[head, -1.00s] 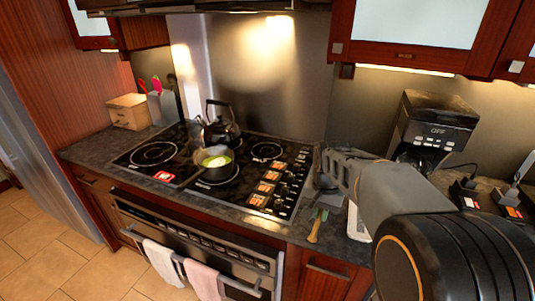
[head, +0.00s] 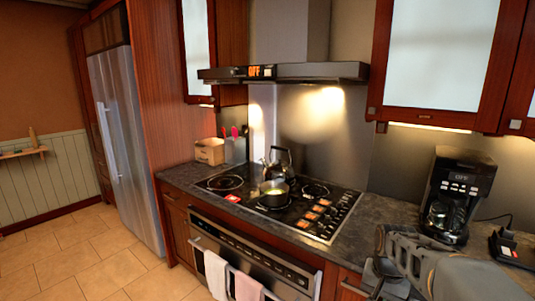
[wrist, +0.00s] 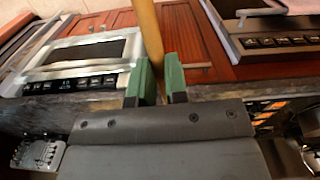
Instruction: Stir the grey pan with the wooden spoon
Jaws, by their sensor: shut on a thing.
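The grey pan (head: 273,196) sits on the black cooktop (head: 316,191) in the head view, with something yellowish inside. My gripper (wrist: 161,82) shows in the wrist view with green fingertips shut on the handle of the wooden spoon (wrist: 148,36). The handle runs up out of the top of that view, so the spoon's far end is hidden. In the head view my arm is at the lower right, right of the cooktop and well apart from the pan. The fingertips and spoon do not show there.
A dark kettle (head: 279,158) stands just behind the pan. A coffee maker (head: 458,195) stands on the counter near my arm. The range hood (head: 285,72) hangs above the cooktop. Two towels (head: 216,272) hang on the oven front. The floor (head: 95,255) at left is clear.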

